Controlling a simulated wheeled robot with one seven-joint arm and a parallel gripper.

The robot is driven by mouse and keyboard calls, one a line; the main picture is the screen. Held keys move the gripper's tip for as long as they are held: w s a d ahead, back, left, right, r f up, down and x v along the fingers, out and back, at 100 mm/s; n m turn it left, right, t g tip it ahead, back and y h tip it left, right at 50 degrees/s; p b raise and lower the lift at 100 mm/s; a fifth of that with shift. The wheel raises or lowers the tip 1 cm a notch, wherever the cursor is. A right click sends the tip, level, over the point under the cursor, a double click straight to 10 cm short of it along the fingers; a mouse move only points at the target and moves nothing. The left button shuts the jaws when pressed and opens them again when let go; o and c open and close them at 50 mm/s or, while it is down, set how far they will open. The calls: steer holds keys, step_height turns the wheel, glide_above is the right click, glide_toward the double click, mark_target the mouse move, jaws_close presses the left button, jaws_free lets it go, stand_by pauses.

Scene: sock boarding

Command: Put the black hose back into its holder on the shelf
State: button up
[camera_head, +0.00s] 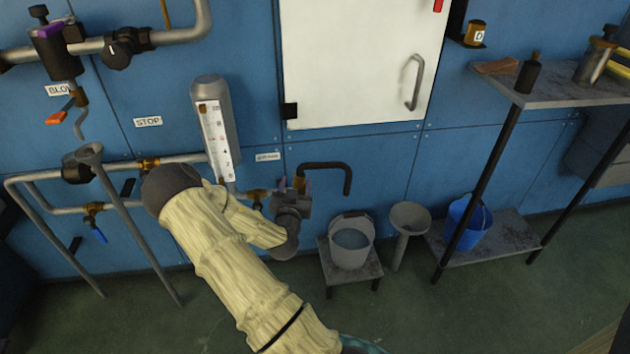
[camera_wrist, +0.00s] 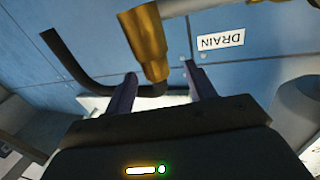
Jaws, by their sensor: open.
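The black hose (camera_head: 335,167) is a bent tube. It rises beside a brass fitting, runs right and turns down in front of the blue wall. In the wrist view the hose (camera_wrist: 68,60) curves from the upper left to the lower end of the brass fitting (camera_wrist: 147,42). My gripper (camera_head: 292,184) is at the hose's left end. In the wrist view my gripper (camera_wrist: 161,74) is open, with one finger on each side of the brass fitting and hose end. I cannot tell whether the fingers touch them. The shelf (camera_head: 545,93) is at the right; I cannot make out the hose holder.
A bucket of water (camera_head: 351,246) stands on a low stand (camera_head: 330,268) below the hose. A grey funnel (camera_head: 410,217) and a blue bucket (camera_head: 478,226) are to its right. A black bottle (camera_head: 528,75) and metal canister (camera_head: 594,62) stand on the shelf. Pipes line the left wall.

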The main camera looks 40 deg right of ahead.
steer(key=shift+w+d, duration=0.2)
steer(key=shift+d, duration=0.05)
steer(key=shift+d, duration=0.1)
steer(key=b+x, duration=0.2)
steer(key=x, duration=0.3)
steer(key=shift+s+d+r, duration=0.1)
steer(key=shift+s+d, duration=0.05)
stand_by(0.3)
jaws_close()
